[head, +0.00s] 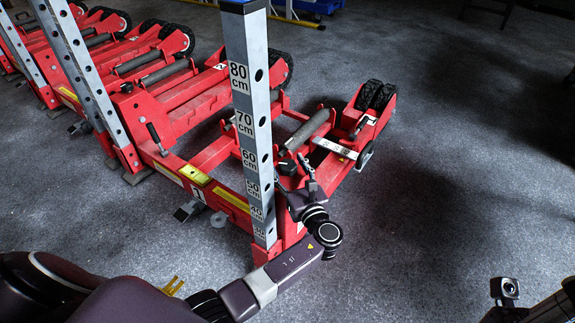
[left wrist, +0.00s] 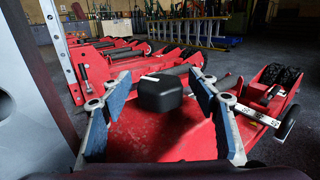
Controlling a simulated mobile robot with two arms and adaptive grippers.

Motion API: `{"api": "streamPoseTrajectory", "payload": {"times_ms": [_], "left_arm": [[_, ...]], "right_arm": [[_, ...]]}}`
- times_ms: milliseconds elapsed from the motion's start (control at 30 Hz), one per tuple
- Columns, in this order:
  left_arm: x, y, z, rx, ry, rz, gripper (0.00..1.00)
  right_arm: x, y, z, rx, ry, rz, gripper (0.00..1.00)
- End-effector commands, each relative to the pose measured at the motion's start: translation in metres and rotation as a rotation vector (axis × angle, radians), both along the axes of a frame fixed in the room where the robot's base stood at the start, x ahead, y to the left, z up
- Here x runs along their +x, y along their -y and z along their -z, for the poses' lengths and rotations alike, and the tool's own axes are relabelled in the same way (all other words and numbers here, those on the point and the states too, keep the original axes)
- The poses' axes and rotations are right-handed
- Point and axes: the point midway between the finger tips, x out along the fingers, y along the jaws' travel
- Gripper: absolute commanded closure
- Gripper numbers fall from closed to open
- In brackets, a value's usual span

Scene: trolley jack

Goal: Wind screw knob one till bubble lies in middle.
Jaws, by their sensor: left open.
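A black knob (left wrist: 160,92) with a white mark on top stands on the red trolley jack (left wrist: 150,128) in the left wrist view. In the head view it shows as a dark knob (head: 287,168) just right of the upright scale. My left gripper (head: 300,172) is beside it there. In the left wrist view its two blue-padded fingers (left wrist: 159,82) are open, one on each side of the knob, with visible gaps. A yellow level (head: 195,174) sits on the jack's front beam. Its bubble is too small to make out. No number on the knob is readable.
A tall perforated post (head: 250,120) with centimetre labels rises close left of my left gripper. A white marked bar (head: 335,148) and black wheels (head: 377,95) lie beyond it. More red jacks stand at left. Grey floor (head: 450,190) at right is clear.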

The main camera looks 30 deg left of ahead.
Motion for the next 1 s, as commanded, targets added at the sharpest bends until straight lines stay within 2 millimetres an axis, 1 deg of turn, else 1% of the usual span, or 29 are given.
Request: {"api": "streamPoseTrajectory", "payload": {"times_ms": [167,267,533,700,833,1000], "left_arm": [[-0.003,0.003,0.001,-0.001,-0.002,0.0,0.45],[-0.011,0.011,0.002,-0.002,-0.003,0.001,0.45],[-0.049,0.054,0.002,-0.004,-0.003,0.002,0.45],[-0.07,0.075,0.002,-0.003,-0.003,0.001,0.45],[-0.078,0.084,0.001,-0.001,-0.001,0.001,0.45],[-0.082,0.088,0.0,0.0,0.0,0.0,0.45]], "right_arm": [[0.0,0.0,-0.001,0.0,0.004,0.001,1.0],[0.0,0.0,-0.001,0.001,0.004,0.001,1.0],[0.0,0.0,-0.001,0.0,0.002,0.001,1.0],[0.0,0.0,-0.001,0.0,0.002,0.001,1.0],[0.0,0.0,-0.001,0.0,0.002,0.001,1.0],[0.0,0.0,-0.001,0.0,0.002,0.001,1.0]]}}
